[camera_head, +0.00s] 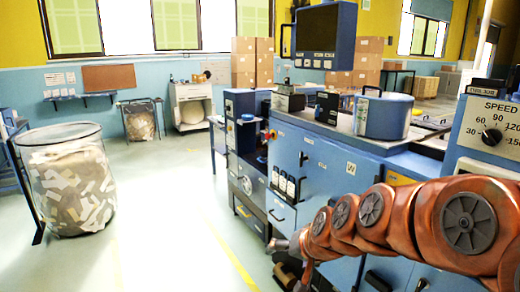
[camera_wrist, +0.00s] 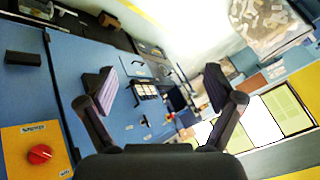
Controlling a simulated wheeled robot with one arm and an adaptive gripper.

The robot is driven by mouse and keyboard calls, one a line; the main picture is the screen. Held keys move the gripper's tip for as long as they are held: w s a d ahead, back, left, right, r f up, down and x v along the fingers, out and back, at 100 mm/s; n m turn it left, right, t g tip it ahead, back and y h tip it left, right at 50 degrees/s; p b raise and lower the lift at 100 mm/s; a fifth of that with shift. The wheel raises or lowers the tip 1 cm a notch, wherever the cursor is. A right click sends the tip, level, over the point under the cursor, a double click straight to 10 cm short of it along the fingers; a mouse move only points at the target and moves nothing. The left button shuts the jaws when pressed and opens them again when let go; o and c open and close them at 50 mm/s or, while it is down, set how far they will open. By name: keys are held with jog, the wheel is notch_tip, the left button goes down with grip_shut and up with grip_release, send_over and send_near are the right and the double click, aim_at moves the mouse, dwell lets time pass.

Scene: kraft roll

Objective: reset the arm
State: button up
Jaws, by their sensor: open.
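My orange arm (camera_head: 400,222) reaches from the right edge of the head view toward the lower middle, in front of the blue machine (camera_head: 335,178). My gripper (camera_wrist: 160,89) shows clearly in the wrist view. Its two dark fingers stand wide apart, with nothing held between them. Beyond the fingers are the machine's blue front, the floor and the far wall, seen tilted. In the head view the arm's far end is small and low, and its fingers are hard to make out.
A red knob on a yellow panel (camera_wrist: 18,145) shows at the wrist view's lower left. A clear bin of paper scraps (camera_head: 70,185) stands left. The floor between is open.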

jog(key=s+d+f+g+h, duration=0.1)
jog(key=s+d+g, duration=0.1)
jog(key=s, duration=0.9)
jog(key=s+d+f+n+g+h, duration=0.1)
jog(key=s+d, duration=0.4)
jog(key=s, duration=0.5)
jog(key=s+d+f+n+g+h, duration=0.1)
jog(key=s+d+g, duration=0.3)
jog(key=s, duration=0.7)
jog(key=shift+s+f+g+h, duration=0.3)
jog(key=shift+f+g+h, duration=0.2)
jog(key=shift+f+g, duration=0.2)
